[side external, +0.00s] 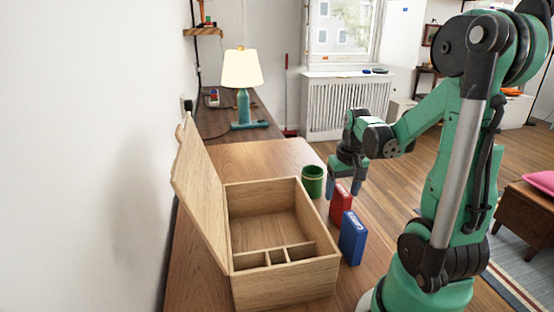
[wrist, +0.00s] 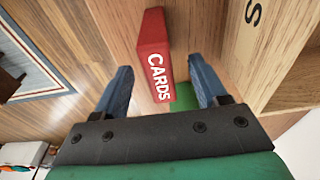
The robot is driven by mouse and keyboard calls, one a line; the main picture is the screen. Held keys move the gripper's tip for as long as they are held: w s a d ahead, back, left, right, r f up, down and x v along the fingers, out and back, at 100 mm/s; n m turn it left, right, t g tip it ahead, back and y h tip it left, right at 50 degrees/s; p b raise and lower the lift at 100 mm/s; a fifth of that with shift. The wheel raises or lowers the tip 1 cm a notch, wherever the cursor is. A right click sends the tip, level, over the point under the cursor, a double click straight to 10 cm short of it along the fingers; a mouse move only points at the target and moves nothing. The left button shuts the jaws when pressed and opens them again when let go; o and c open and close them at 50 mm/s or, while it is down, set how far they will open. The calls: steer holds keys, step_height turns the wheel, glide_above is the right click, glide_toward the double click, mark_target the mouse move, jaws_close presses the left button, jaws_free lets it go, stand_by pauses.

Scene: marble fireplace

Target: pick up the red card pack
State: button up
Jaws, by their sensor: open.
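The red card pack (side external: 341,203) stands upright on the wooden table, to the right of the wooden box and behind a blue card pack. In the wrist view the red card pack (wrist: 153,50) shows its "CARDS" lettering and lies between the two blue fingers, slightly beyond their tips. My gripper (side external: 345,188) is above and just behind the pack in the side view. In the wrist view my gripper (wrist: 160,75) is open, with its fingers apart on either side of the pack and a visible gap to each.
A blue card pack (side external: 352,238) stands in front of the red one. A green cup (side external: 312,181) stands behind it, close to my gripper. The open wooden box (side external: 285,275) with its raised lid is on the left. A lamp (side external: 242,80) stands farther back.

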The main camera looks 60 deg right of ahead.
steer(key=shift+w+d+f, duration=0.1)
steer(key=shift+f, duration=1.15)
jaws_close()
